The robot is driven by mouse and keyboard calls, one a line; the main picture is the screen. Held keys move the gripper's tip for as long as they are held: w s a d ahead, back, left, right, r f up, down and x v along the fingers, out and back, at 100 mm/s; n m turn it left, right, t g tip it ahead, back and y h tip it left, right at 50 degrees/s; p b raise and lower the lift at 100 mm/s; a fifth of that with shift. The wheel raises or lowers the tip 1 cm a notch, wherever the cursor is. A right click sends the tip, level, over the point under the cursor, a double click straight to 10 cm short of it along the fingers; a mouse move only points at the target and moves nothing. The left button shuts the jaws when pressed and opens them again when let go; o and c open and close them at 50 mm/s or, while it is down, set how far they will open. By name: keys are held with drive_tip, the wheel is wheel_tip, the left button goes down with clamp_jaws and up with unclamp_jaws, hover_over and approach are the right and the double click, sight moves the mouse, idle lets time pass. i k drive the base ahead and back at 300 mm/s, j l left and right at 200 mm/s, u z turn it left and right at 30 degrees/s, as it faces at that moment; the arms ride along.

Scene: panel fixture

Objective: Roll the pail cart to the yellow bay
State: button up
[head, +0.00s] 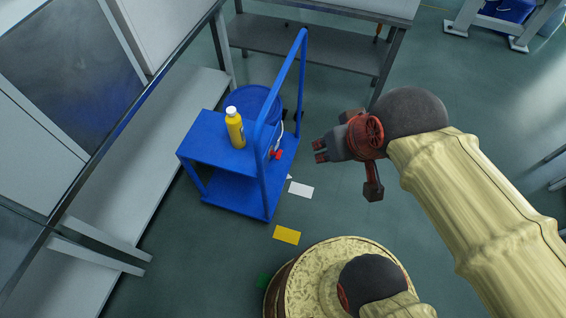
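The blue cart (210,152) stands on the floor left of centre, with a tall blue push handle (284,77) on its right side. A blue pail (252,101) is at the cart's far side, partly hidden by the handle and a yellow bottle (235,128) standing on the top deck. A yellow floor marker (286,234) lies just in front of the cart's near right corner; the cart is not on it. My gripper (320,151) is in the air right of the handle, apart from it, with nothing visible in it. Its finger gap is too small to judge.
A white floor marker (300,189) lies right of the cart. A grey bench (300,47) stands behind it, and a long low shelf (150,150) runs along the left. Open floor lies to the right.

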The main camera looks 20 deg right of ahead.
sight(243, 182)
drive_tip(key=i+l+z, duration=0.15)
drive_tip(key=i+l, duration=0.15)
drive_tip(key=l, duration=0.2)
drive_tip(key=i+l+z, duration=0.2)
drive_tip(key=i+l, duration=0.15)
drive_tip(key=l, duration=0.15)
